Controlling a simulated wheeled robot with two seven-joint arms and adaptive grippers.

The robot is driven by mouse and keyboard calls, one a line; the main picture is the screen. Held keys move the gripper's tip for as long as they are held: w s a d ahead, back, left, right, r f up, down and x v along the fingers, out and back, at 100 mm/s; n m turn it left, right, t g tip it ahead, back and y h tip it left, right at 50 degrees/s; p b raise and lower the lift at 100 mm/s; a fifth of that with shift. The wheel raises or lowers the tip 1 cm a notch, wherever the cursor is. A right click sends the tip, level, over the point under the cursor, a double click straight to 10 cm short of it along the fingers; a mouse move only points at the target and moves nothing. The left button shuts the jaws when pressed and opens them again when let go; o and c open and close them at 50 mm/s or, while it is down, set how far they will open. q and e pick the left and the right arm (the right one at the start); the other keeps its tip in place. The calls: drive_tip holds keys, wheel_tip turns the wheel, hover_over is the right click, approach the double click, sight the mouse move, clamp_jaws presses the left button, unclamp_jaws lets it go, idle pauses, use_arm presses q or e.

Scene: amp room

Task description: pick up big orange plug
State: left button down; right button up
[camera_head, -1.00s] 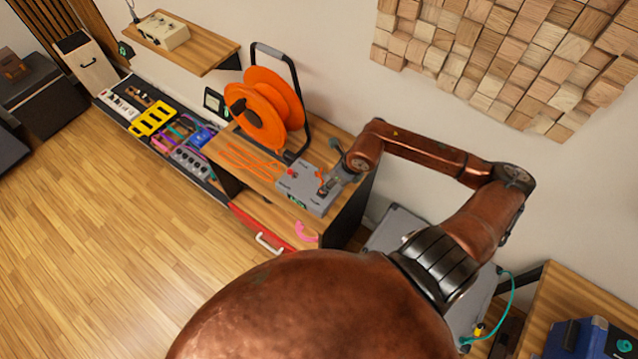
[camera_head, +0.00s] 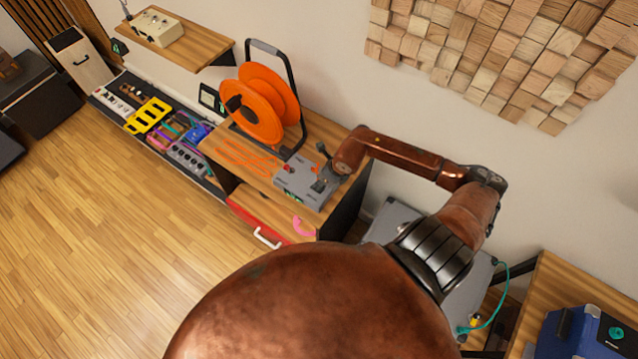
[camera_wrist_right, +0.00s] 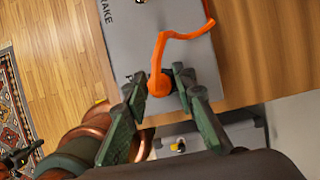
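The big orange plug (camera_wrist_right: 160,85) is in the right wrist view, at the edge of a grey box (camera_wrist_right: 150,40). An orange cable (camera_wrist_right: 190,34) bends from it over the box top. My right gripper (camera_wrist_right: 159,84) has one dark green finger on each side of the plug, very close to it. I cannot tell whether the fingers press on it. In the head view my right gripper (camera_head: 321,184) is at the right end of the grey box (camera_head: 300,180), and the plug is too small to make out there.
The box stands on a wooden shelf top (camera_head: 225,150) with several orange strips. An orange cable reel (camera_head: 263,104) with a black frame stands behind it. A pedalboard (camera_head: 165,135) lies to the left. A blue case (camera_head: 590,335) is at lower right. The wooden floor (camera_head: 100,230) is clear.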

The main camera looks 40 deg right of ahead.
drive_tip(key=c, duration=0.3)
clamp_jaws()
use_arm(q)
drive_tip(key=shift+w, duration=0.1)
use_arm(e)
drive_tip(key=shift+r, duration=0.1)
drive_tip(key=shift+r, duration=0.5)
wheel_tip(320, 180, up, 2)
drive_tip(key=shift+s+a+r+b, duration=0.15)
drive_tip(key=shift+r+b, duration=0.1)
drive_tip(key=shift+b, duration=0.25)
use_arm(q)
drive_tip(key=f+b, duration=0.1)
drive_tip(key=f, duration=0.2)
drive_tip(key=shift+s+b, duration=0.3)
drive_tip(key=shift+b, duration=0.1)
use_arm(e)
drive_tip(key=s+a+r, duration=0.9)
drive_tip(key=shift+s+a+r, duration=0.2)
drive_tip(key=shift+s+a, duration=0.05)
drive_tip(key=shift+s, duration=0.1)
